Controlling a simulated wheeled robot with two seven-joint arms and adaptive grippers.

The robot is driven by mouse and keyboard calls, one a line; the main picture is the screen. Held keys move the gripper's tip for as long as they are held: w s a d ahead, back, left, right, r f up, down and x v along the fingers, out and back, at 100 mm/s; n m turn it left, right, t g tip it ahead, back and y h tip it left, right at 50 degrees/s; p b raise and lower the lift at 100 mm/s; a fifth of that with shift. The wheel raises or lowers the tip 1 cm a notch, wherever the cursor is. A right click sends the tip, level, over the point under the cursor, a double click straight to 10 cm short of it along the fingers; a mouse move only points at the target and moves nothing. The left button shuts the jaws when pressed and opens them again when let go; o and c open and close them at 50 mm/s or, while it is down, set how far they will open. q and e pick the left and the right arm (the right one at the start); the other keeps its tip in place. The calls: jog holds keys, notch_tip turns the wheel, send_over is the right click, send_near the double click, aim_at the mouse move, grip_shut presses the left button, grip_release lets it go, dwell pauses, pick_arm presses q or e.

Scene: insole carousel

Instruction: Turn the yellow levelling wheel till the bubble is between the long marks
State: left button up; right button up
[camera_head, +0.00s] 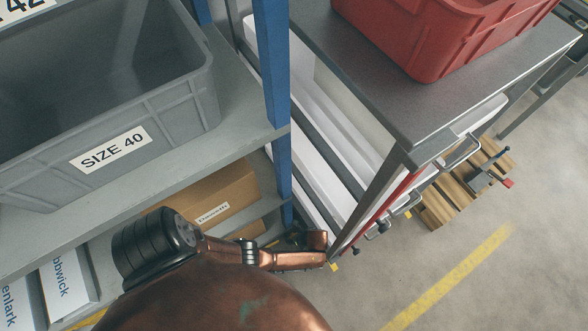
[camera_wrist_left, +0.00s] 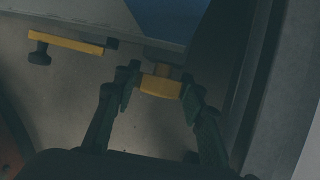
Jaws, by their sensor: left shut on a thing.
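In the left wrist view my left gripper (camera_wrist_left: 159,82) is shut on a small yellow piece (camera_wrist_left: 160,89), which I take to be the levelling wheel. One dark finger is on each side of it. The picture is dim, so its rim and any marks on it are not clear. In the head view my copper left arm reaches to the lower corner of the metal cart (camera_head: 447,130), and its gripper is not clearly seen there. No bubble or long marks can be made out in either view. My right gripper is not in view.
A yellow bar (camera_wrist_left: 65,42) with a dark knob lies left of the fingers. A red crate (camera_head: 420,40) stands on the cart. A grey SIZE 40 bin (camera_head: 180,115) is on the shelf at left. A blue post (camera_head: 273,65) stands close to my arm. The floor at lower right is open.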

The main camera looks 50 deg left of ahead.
pick_arm(q)
jog(key=o, duration=1.2)
jog(key=shift+c, duration=0.2)
